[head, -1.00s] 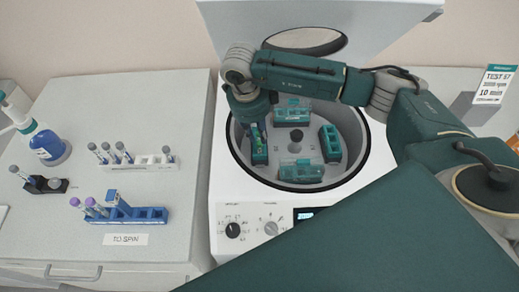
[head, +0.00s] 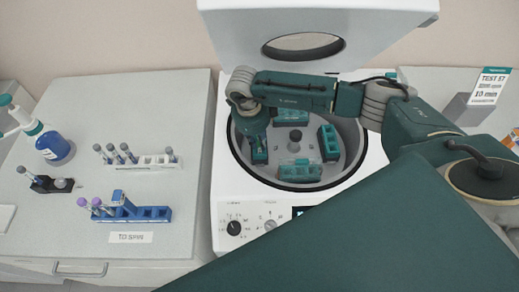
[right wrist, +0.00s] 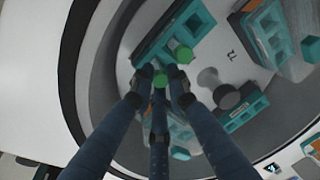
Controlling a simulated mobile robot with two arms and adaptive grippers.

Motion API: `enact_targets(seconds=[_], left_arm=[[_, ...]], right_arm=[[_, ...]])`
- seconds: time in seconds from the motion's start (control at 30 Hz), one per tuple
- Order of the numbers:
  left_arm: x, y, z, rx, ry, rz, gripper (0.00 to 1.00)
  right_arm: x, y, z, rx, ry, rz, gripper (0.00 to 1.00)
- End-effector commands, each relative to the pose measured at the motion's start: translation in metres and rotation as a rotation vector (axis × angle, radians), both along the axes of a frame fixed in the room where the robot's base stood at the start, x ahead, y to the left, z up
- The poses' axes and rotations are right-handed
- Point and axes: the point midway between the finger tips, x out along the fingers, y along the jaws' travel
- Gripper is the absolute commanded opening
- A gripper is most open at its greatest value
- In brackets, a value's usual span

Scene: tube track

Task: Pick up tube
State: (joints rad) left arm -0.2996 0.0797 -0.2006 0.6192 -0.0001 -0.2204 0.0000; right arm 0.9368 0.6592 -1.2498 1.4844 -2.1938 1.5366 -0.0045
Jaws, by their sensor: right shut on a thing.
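My right gripper (head: 256,138) reaches down into the open centrifuge bowl (head: 349,160), over the left teal bucket (head: 260,156). In the right wrist view its fingers (right wrist: 158,88) are closed around a tube with a green cap (right wrist: 160,78). The tube's body is hidden by the fingers. I cannot tell whether it is still seated in the teal bucket (right wrist: 150,48). My left gripper is not in view.
Other teal buckets (head: 329,143) stand around the rotor hub (head: 295,136). The raised lid (head: 390,30) is behind. To the left are a blue rack (head: 150,214) with purple-capped tubes, a white rack (head: 155,163), a black rack (head: 42,184) and a blue bottle (head: 56,148).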

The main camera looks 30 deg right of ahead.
Motion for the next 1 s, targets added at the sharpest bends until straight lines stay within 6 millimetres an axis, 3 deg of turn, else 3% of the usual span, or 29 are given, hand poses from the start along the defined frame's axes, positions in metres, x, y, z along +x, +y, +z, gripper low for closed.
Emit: enact_targets(seconds=[0.23,0.5,0.7,1.0], left_arm=[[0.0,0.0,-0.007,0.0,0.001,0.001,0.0],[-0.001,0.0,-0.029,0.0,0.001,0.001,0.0],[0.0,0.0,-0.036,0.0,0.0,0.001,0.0],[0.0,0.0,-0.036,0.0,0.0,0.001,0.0]], right_arm=[[0.002,0.0,0.012,0.001,-0.004,0.0,0.02],[0.002,0.0,0.065,0.001,-0.006,0.001,0.02],[0.001,0.0,0.093,0.001,-0.004,0.0,0.02],[0.0,0.0,0.101,0.0,0.0,0.0,0.02]])
